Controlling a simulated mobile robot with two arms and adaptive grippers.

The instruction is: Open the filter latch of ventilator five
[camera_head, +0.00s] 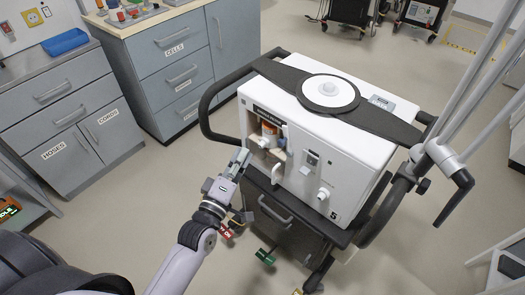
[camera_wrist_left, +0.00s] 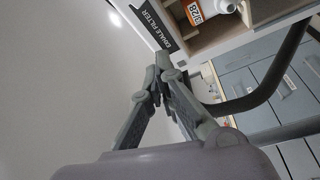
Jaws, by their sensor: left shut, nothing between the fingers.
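Ventilator five (camera_head: 345,165) is a white box marked 5 on a dark cart. Its front has an open recess (camera_head: 262,152) with a wooden-looking floor and an orange-and-white filter (camera_head: 268,133) inside. In the left wrist view, the dark "EXHALE FILTER" label (camera_wrist_left: 158,27) borders the recess, and the filter (camera_wrist_left: 212,8) shows at the top edge. My left gripper (camera_head: 241,157) is shut and empty, just in front of the recess's lower left corner. Its fingertips (camera_wrist_left: 162,65) show below the label; contact cannot be told. I cannot make out the latch clearly. My right gripper is out of view.
The cart's dark handle rail (camera_head: 208,112) curves around the ventilator's left side. Grey drawer cabinets (camera_head: 170,65) stand at the back left. A pole clamp with a black lever (camera_head: 455,190) is at the right. Open floor lies between the cabinets and cart.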

